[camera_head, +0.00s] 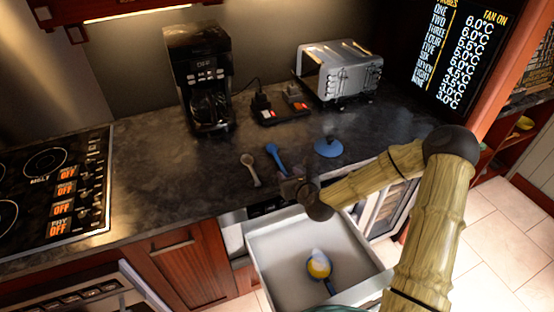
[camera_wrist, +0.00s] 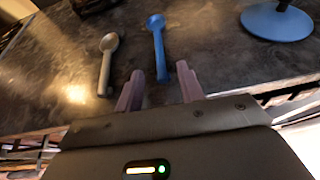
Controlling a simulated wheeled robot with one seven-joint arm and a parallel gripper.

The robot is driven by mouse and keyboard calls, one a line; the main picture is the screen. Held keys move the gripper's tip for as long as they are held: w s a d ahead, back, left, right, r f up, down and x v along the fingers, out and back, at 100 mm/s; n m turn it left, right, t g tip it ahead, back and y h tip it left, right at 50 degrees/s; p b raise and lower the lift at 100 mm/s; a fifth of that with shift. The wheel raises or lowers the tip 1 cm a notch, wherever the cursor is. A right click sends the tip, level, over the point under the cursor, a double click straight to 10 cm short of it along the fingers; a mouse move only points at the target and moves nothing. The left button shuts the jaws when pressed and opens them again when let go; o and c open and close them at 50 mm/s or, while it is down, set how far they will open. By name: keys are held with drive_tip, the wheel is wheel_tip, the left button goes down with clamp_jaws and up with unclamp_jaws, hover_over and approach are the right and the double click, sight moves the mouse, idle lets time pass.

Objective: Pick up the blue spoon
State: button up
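The blue spoon (camera_head: 276,158) lies on the dark countertop near its front edge, with its bowl pointing away from the edge. In the wrist view the blue spoon (camera_wrist: 158,45) lies just beyond my gripper, its handle end pointing toward the gap between the fingers. My gripper (camera_head: 290,184) is at the counter's front edge, close to the spoon's handle. In the wrist view the two fingers of my gripper (camera_wrist: 158,88) are apart with nothing between them. They do not appear to touch the spoon.
A grey-beige spoon (camera_head: 251,168) lies left of the blue one. A blue round-based object (camera_head: 328,148) stands to the right. An open drawer (camera_head: 275,243) below holds a yellow, white and blue item (camera_head: 319,266). A coffee maker (camera_head: 203,80) and toaster oven (camera_head: 338,72) stand behind.

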sight(283, 167)
drive_tip(key=p+x, duration=0.1)
drive_tip(key=x, duration=0.4)
drive_tip(key=shift+a+p, duration=0.1)
drive_tip(key=shift+p, duration=0.2)
drive_tip(key=shift+c, duration=0.2)
clamp_jaws()
